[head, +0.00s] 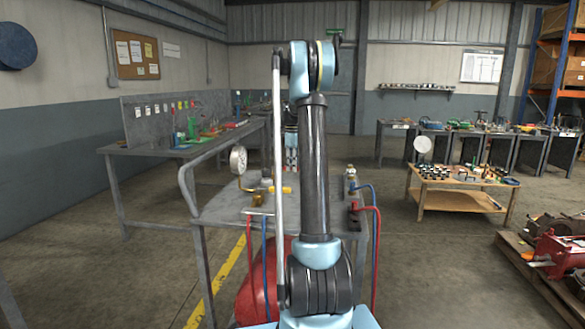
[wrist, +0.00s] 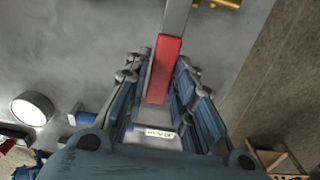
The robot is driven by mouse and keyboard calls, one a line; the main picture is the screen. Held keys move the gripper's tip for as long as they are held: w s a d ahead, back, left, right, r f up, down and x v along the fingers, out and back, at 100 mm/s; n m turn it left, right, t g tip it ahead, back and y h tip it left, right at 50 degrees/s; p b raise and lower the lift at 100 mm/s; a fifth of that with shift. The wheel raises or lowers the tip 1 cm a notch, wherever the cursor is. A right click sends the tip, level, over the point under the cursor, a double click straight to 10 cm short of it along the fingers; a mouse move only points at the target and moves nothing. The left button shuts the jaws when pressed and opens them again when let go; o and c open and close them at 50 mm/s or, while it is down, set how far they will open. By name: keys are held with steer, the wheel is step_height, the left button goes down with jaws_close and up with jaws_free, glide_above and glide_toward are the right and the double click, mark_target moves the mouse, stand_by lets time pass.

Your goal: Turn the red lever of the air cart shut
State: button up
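The red lever (wrist: 164,65) shows in the wrist view as a flat red bar with a grey end running up from it. My gripper (wrist: 158,76) is open, with one finger on each side of the lever. Narrow gaps seem to show between the lever and the fingers, so I see no firm contact. The air cart (head: 225,213) stands in front of me in the head view, with a grey top and a red tank (head: 250,297) below. My arm covers its middle, and I cannot make out the lever there.
The cart carries a round gauge (head: 238,159), brass fittings (head: 280,190) and red and blue hoses (head: 376,250). A workbench (head: 165,150) stands at left, a low wooden table (head: 460,184) at right, and a pallet (head: 535,272) with red machinery at far right. Floor is clear between.

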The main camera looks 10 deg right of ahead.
steer(key=shift+o, duration=1.1)
steer(key=shift+r, duration=0.1)
step_height(320, 180, up, 12)
